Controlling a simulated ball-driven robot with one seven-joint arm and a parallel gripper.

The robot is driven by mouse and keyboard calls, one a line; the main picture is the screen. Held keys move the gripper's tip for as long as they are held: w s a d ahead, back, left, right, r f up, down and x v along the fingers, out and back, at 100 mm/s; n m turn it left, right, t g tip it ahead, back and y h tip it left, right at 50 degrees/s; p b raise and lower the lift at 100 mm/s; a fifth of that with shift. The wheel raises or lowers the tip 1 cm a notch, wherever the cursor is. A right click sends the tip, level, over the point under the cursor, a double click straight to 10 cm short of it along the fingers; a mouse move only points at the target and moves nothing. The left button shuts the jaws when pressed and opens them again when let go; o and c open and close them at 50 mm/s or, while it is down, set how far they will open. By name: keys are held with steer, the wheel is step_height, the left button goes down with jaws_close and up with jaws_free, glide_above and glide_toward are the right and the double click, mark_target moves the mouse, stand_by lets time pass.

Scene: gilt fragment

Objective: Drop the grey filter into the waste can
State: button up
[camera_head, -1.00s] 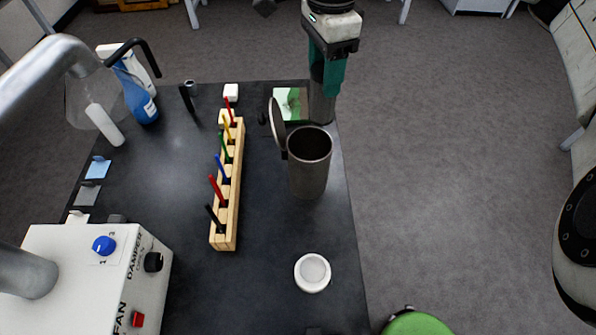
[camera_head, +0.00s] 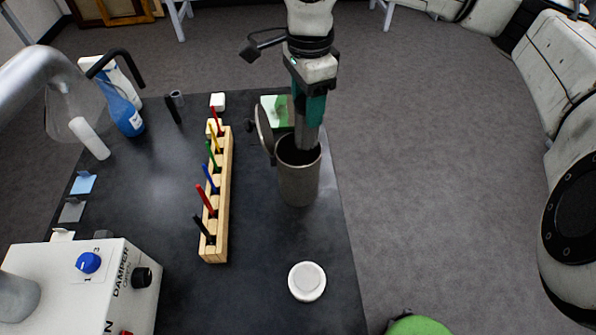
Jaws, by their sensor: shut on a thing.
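The waste can (camera_head: 298,184) is a dark grey cylinder standing upright on the black bench. Its round lid (camera_head: 264,130) is tipped open on the left side. My gripper (camera_head: 309,112) comes down from above with its teal fingers shut on a grey cylindrical piece, which looks like the grey filter (camera_head: 307,136). The filter hangs upright at the can's open mouth. Its lower end overlaps the mouth and appears to be just inside it, but the exact depth is hard to tell.
A wooden rack (camera_head: 218,215) with several coloured sticks stands left of the can. A white round dish (camera_head: 307,281) lies in front. A green-and-white card (camera_head: 277,111) lies behind. A white control box (camera_head: 85,285) fills the lower left. A blue bottle (camera_head: 121,112) stands at the back left.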

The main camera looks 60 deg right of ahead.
steer(key=o, duration=1.4)
step_height(320, 180, up, 11)
steer(key=shift+f+b, duration=0.1)
steer(key=shift+b, duration=1)
